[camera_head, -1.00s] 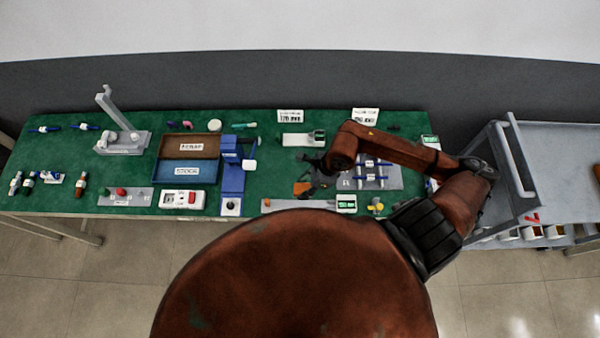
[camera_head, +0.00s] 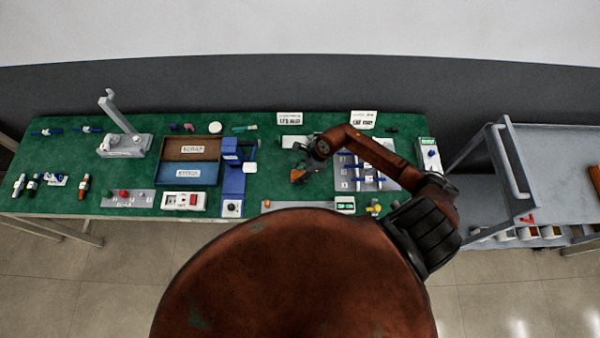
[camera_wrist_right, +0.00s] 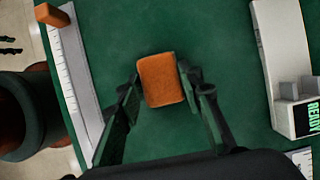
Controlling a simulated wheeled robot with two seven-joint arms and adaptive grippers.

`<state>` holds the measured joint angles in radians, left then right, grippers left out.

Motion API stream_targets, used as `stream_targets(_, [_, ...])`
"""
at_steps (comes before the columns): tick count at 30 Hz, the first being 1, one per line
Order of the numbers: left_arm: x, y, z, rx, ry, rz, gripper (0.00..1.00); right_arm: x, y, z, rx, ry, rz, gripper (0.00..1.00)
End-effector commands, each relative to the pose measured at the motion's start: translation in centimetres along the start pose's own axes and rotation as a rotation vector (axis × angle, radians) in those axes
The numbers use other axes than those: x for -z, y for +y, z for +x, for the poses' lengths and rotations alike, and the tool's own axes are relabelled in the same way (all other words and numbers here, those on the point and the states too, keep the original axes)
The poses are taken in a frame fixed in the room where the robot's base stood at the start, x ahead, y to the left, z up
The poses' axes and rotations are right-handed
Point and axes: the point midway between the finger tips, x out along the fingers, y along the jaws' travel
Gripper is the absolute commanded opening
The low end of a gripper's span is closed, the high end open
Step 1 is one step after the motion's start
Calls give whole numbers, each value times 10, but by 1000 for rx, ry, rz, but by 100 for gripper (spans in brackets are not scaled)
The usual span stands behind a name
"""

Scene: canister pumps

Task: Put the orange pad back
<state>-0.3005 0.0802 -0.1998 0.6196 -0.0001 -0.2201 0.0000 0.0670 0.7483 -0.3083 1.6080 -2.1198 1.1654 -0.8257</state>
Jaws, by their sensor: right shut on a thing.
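The orange pad (camera_wrist_right: 160,80) is a small block between the two fingers of my right gripper (camera_wrist_right: 158,90) in the right wrist view. The gripper is shut on it. The head view shows the pad (camera_head: 297,175) small at the fingertips of my right gripper (camera_head: 301,171), over the green table right of the blue press. I cannot tell how high the pad is above the mat. My left gripper is not in view.
A pale ruled strip (camera_wrist_right: 72,75) with an orange block (camera_wrist_right: 52,14) at its end lies left in the wrist view. A white device with a READY display (camera_wrist_right: 309,113) is at right. Bare green mat lies between them. A blue press (camera_head: 232,178) stands left.

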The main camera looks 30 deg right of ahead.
Motion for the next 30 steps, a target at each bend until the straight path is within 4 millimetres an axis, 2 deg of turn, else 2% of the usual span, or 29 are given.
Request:
stream_targets(11, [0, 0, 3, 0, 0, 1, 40, 3, 0, 5, 1, 1, -1, 15])
stream_targets(12, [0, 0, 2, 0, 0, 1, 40, 2, 0, 4, 1, 1, 0, 37])
stream_targets(18, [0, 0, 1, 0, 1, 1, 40, 2, 0, 4, 1, 1, 0, 50])
stream_targets(30, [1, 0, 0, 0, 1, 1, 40, 2, -1, -2, 2, 1, -1, 51])
